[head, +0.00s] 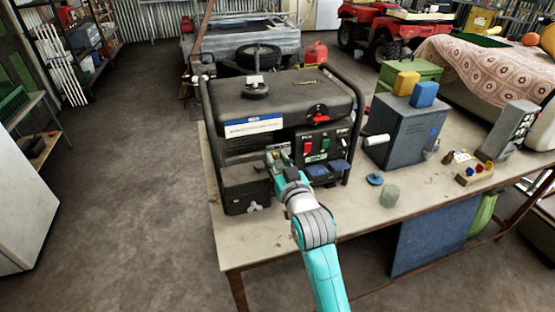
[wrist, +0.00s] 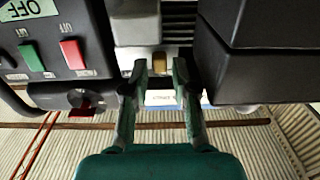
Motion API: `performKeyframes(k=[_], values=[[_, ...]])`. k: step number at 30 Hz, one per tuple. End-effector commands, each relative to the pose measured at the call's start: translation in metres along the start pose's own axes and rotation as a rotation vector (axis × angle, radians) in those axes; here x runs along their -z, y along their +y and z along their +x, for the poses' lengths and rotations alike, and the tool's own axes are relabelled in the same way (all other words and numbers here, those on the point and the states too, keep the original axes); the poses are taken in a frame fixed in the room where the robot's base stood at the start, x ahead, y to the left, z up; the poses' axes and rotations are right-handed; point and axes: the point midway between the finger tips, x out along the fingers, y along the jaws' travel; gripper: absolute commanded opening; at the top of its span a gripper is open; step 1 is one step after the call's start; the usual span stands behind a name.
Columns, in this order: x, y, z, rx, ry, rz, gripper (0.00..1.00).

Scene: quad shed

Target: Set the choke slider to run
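The generator (head: 285,100) is a black framed machine on the bench, with a panel of red and green switches (head: 315,146) on its front right. In the head view my gripper (head: 278,158) is at the generator's front, between the dark lower-left box (head: 243,190) and the panel. In the wrist view my gripper (wrist: 160,68) is open, its two fingers apart. A small brass-coloured tab (wrist: 159,62), apparently the choke slider, shows between the fingertips on a pale grey block. I cannot tell whether either finger touches it. Its run marking is not readable.
In the wrist view a red knob (wrist: 85,102) is left of the fingers and a black box (wrist: 255,70) is close on the right. A grey metal box (head: 405,130), a blue disc (head: 375,179) and a greenish cylinder (head: 389,196) stand on the bench to the right.

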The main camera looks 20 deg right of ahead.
Motion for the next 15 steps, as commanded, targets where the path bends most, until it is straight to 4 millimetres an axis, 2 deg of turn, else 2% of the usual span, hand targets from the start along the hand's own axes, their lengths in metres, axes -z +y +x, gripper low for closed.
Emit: performKeyframes(k=[11,14,15], values=[[0.0002,0.0000,0.0060,0.000,0.000,0.000,0.27],[0.0001,0.0000,0.0059,0.000,0.000,0.000,0.05],[0.0001,0.0000,0.0059,0.000,0.000,0.000,0.00]])
